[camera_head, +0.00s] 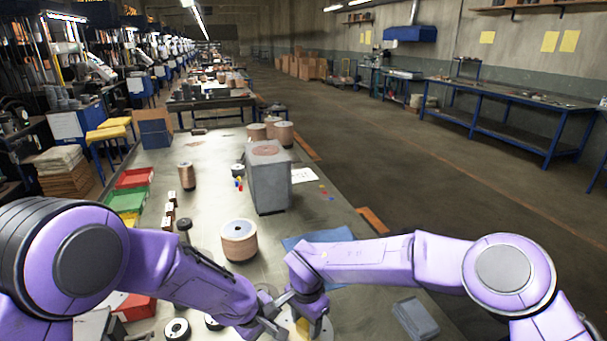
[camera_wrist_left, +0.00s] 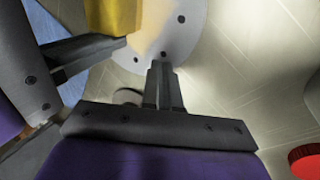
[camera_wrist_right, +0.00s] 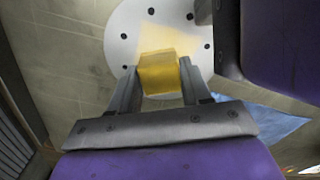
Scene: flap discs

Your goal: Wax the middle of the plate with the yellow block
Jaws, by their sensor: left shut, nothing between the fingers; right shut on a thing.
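The plate is a round pale grey disc with holes near its rim, and it shows in the right wrist view (camera_wrist_right: 122,40) and the left wrist view (camera_wrist_left: 190,40). A pale yellow patch covers part of its middle. The block also shows in the left wrist view (camera_wrist_left: 113,15). My left gripper (camera_wrist_left: 164,72) is shut and empty at the plate's edge, close to the right gripper. In the head view the arms partly hide the plate.
A copper-coloured spool (camera_head: 239,243) and a grey box (camera_head: 268,180) stand beyond the grippers. A blue cloth (camera_head: 320,238) lies behind the right arm. Red and green trays (camera_head: 127,200) line the left edge. A grey case (camera_head: 415,318) lies at right.

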